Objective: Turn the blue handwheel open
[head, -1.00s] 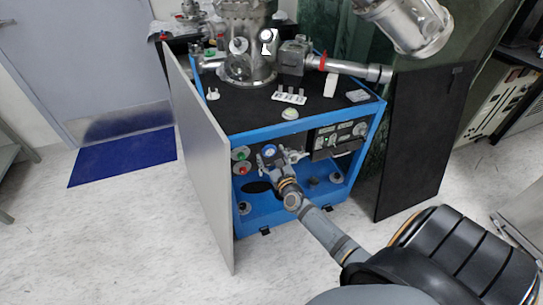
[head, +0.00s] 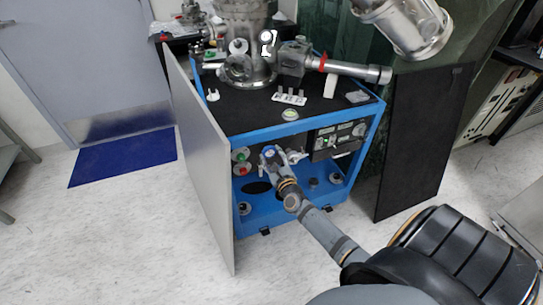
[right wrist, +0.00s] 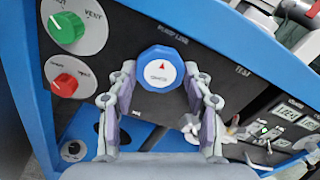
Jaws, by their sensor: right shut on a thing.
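The blue handwheel (right wrist: 161,70) has a white centre with a red arrow and sits on the black front panel (right wrist: 200,30) of the blue-framed cart, under the label PUMP LINE. The red arrow points roughly up in the right wrist view. My right gripper (right wrist: 160,82) has one finger on each side of the wheel and is shut on its rim. In the head view the right gripper (head: 272,156) reaches the front of the cart and partly covers the handwheel (head: 269,149). My left gripper is in neither view.
A green knob (right wrist: 66,28) and a red knob (right wrist: 65,84) sit left of the handwheel. Digital readouts (right wrist: 286,115) are at its lower right. A grey open door panel (head: 205,165) stands left of the cart, and a dark panel (head: 425,140) stands right.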

